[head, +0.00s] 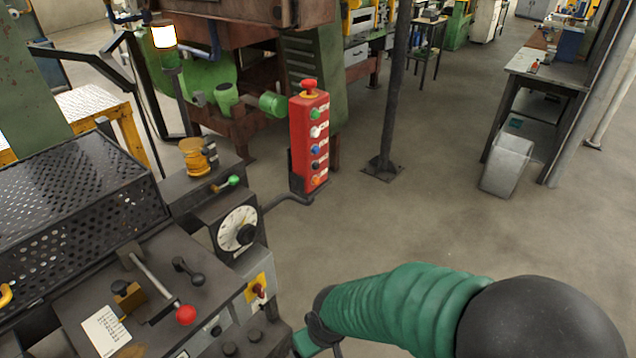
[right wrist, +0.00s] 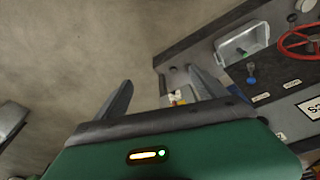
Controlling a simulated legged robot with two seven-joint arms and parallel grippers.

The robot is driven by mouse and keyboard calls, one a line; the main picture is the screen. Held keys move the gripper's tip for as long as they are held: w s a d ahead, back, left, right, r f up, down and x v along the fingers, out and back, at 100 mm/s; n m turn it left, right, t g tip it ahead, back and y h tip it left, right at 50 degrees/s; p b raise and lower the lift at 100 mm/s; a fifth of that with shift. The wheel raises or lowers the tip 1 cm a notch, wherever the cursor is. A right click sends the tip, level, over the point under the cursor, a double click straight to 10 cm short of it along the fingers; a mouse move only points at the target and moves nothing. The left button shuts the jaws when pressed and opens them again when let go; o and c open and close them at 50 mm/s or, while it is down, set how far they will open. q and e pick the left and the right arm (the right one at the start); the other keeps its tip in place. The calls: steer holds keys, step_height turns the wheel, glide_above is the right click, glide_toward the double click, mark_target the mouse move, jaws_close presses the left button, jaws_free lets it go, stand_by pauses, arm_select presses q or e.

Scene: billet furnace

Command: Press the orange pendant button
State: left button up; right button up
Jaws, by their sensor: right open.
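The red pendant box (head: 309,140) stands upright on a bracket at the right end of the machine in the head view. It has a red mushroom knob on top and a column of coloured buttons on its face. The orange button (head: 317,181) is the lowest one, beside a small white label. My right gripper (right wrist: 160,76) shows in the right wrist view with its two fingers apart and nothing between them. In the head view my right arm reaches in from the lower right, below the pendant, and does not touch it. My left gripper is not in view.
The machine console carries a white dial (head: 238,229), a red-knobbed lever (head: 186,314) and a green-knobbed lever (head: 233,181). A dark post (head: 393,90) stands behind the pendant. A red handwheel (right wrist: 299,42) shows in the wrist view. Floor right of the pendant is clear.

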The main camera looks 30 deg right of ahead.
jaws_close()
stand_by(0.3)
stand_by(1.2)
